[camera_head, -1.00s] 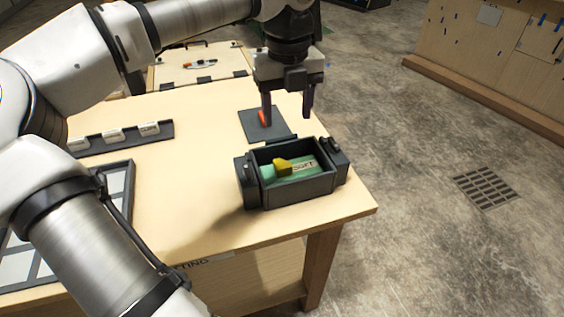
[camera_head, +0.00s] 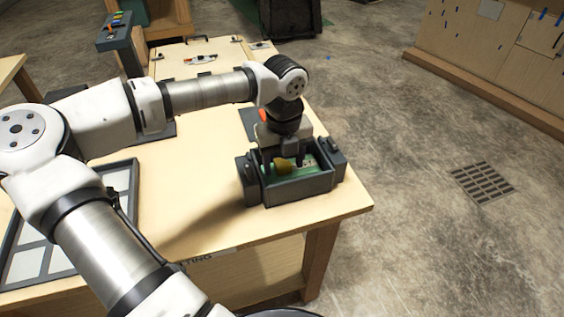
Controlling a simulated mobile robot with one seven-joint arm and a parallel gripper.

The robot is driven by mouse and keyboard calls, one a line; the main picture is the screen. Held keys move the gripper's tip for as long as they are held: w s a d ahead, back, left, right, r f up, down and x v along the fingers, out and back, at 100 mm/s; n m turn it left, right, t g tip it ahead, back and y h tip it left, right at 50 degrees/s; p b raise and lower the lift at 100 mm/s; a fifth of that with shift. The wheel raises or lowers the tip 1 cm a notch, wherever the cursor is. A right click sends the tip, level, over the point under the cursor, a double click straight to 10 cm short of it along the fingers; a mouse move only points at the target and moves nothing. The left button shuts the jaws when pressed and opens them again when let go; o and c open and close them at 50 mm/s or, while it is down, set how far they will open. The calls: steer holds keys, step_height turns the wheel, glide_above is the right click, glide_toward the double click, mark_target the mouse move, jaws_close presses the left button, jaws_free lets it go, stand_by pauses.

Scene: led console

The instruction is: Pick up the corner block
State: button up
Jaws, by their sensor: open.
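A yellow block (camera_head: 284,163), which looks like the corner block, lies on the green floor of a dark grey open bin (camera_head: 298,190) near the table's right end. My gripper (camera_head: 286,158) points down into the bin from above. Its two dark fingers are apart, one on the left and one on the right of the yellow block. I cannot tell whether they touch it. The gripper body hides the bin's far wall and part of the label beside the block.
The bin walls stand close around my fingers, with dark grey side housings at both ends. A dark mat (camera_head: 248,120) lies behind the bin. A tray with pale squares (camera_head: 28,264) lies at the left. The wooden tabletop (camera_head: 190,205) between is clear.

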steer(key=shift+f, duration=0.1)
steer(key=shift+c, duration=0.2)
steer(key=c, duration=1)
